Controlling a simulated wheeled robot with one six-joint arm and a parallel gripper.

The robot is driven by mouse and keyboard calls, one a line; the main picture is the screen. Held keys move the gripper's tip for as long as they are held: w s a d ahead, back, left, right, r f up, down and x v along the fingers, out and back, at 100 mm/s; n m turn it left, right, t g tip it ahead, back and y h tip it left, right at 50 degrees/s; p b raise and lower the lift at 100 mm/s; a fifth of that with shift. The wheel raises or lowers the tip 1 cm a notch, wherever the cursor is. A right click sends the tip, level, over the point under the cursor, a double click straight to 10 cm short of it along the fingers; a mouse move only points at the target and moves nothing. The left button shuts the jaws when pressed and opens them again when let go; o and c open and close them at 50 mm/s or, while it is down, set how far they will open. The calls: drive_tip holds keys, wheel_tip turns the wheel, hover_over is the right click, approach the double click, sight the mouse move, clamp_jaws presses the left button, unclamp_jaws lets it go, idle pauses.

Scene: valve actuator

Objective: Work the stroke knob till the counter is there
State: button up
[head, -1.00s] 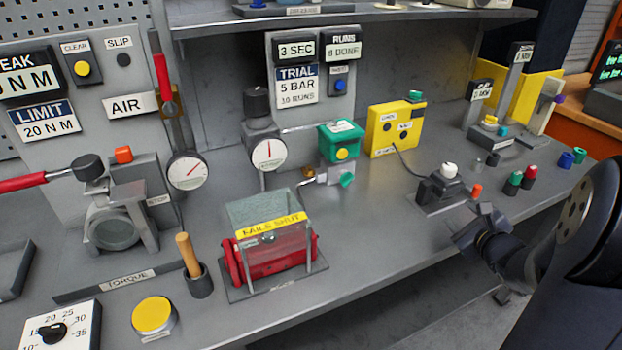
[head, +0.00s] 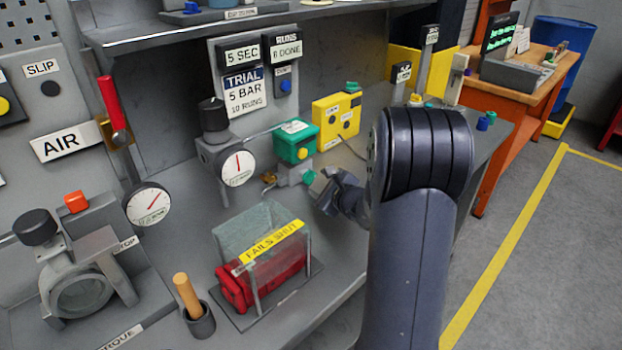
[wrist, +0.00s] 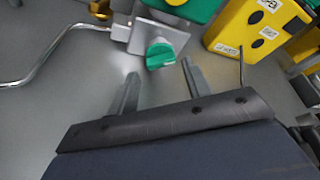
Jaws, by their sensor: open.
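A green knob (head: 309,177) sits on a grey block under the green box (head: 297,141). In the wrist view the green knob (wrist: 159,54) shows large, with a raised grip bar. My gripper (head: 328,186) is open close beside it. In the wrist view my gripper's fingertips (wrist: 159,70) are either side of and just short of the knob; I cannot tell whether they touch it. The counter (head: 284,46), headed RUNS, reads a blurred digit and DONE.
A yellow box (head: 337,116) stands right of the green box, and a dial gauge (head: 237,168) left. A bent metal pipe (wrist: 52,60) runs left of the knob. A red cylinder under a clear guard (head: 262,255) marked FAILS SHUT stands in front. A display (head: 242,54) reads 5 SEC.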

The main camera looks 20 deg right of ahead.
sight(312, 179)
drive_tip(key=shift+x, duration=2.15)
drive_tip(key=shift+r, duration=0.1)
drive_tip(key=c, duration=0.7)
drive_tip(key=shift+p, duration=0.35)
